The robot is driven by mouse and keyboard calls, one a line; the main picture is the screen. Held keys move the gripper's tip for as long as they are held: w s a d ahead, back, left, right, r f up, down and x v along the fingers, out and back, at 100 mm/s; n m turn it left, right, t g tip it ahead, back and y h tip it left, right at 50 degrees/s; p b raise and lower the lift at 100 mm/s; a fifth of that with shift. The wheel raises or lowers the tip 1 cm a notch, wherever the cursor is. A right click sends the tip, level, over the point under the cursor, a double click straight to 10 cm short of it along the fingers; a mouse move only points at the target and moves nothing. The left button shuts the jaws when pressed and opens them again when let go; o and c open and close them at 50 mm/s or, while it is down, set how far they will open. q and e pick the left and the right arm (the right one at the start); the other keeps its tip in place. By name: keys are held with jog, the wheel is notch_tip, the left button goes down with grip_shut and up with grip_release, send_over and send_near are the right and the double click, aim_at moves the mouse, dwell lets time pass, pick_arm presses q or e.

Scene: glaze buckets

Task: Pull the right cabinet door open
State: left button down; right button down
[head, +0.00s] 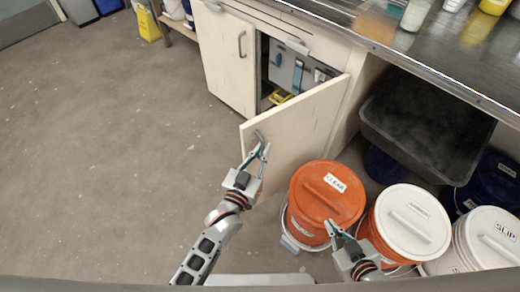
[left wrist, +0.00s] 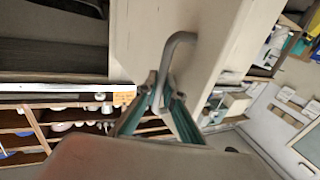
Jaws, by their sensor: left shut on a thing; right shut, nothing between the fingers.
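The right cabinet door (head: 300,125) is a pale panel standing swung partly open, with the cabinet inside showing behind it. Its grey bar handle (head: 259,135) is on the outer face near the free edge. My left gripper (head: 261,152) is shut on this handle. In the left wrist view the handle (left wrist: 178,42) runs down between the fingertips of my left gripper (left wrist: 160,98). My right gripper (head: 333,228) is shut and empty, low over the orange bucket's lid edge in the head view.
The left cabinet door (head: 228,60) is closed. An orange bucket (head: 318,190) labelled CLEAR stands close to the open door's right. A white-lidded bucket (head: 412,222), another white bucket (head: 492,238) and a dark bin (head: 425,125) are further right. The floor at left is clear.

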pick_arm(q)
jog(key=shift+s+d, duration=0.1)
jog(key=shift+d, duration=0.1)
pick_arm(e)
jog(key=shift+d, duration=0.1)
pick_arm(q)
jog(key=c, duration=2.4)
grip_release()
jog(key=shift+c, duration=0.2)
jog(key=shift+a, duration=0.1)
jog(key=v, duration=1.2)
